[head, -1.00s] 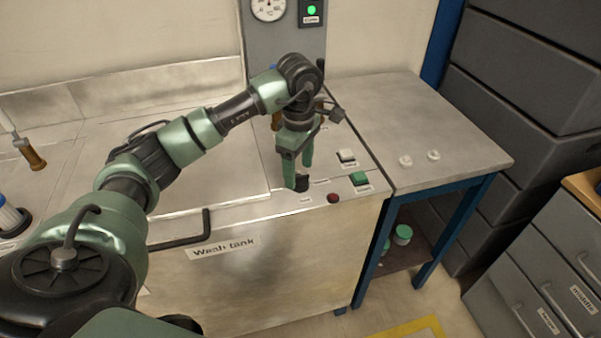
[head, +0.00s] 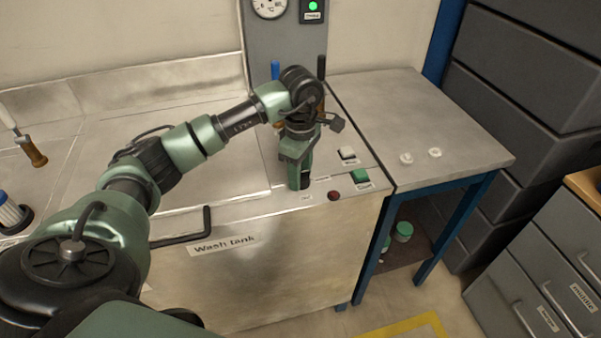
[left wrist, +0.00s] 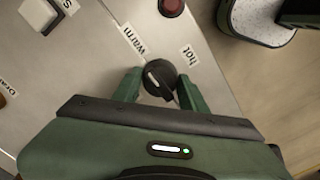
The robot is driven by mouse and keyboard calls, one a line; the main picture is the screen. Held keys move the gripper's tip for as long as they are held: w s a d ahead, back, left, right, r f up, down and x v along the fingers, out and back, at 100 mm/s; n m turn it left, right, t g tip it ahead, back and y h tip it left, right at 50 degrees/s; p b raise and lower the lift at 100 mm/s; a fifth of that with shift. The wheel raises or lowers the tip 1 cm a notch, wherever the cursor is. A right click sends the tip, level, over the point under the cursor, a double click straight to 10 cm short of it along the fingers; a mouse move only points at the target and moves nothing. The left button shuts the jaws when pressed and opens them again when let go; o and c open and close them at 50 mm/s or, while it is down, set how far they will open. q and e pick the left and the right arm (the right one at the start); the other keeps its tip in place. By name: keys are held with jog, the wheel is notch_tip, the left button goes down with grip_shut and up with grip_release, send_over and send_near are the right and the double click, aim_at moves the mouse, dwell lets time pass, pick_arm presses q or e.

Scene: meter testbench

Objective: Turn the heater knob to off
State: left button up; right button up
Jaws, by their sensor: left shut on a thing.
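The heater knob (left wrist: 158,80) is round and black with a short white pointer mark. In the left wrist view it sits between the two green fingers of my left gripper (left wrist: 160,88), which is shut on it. The pointer mark slants to the upper left, toward the side of the "warm" label (left wrist: 133,39); the "hot" label (left wrist: 190,55) lies to the upper right. In the head view my left gripper (head: 300,182) points down at the front of the wash tank top, and the knob (head: 305,182) is mostly hidden by its fingers. My right gripper is not in view.
A red button (head: 334,196), a green switch (head: 360,176) and a white switch (head: 347,153) are right of the knob. A bent black handle (head: 207,222) stands at the tank's front left. A side table (head: 440,120) adjoins on the right.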

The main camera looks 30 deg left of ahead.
pick_arm(q)
jog(key=n+b, duration=0.1)
jog(key=n, duration=0.3)
jog(key=shift+n, duration=0.4)
jog(key=n, duration=0.4)
jog(key=shift+r+n, duration=0.1)
jog(key=shift+n, duration=0.2)
jog(key=n, duration=0.4)
jog(key=shift+w+n, duration=0.1)
jog(key=shift+n, duration=2.1)
jog(key=o, duration=1.4)
jog(key=shift+c, duration=0.2)
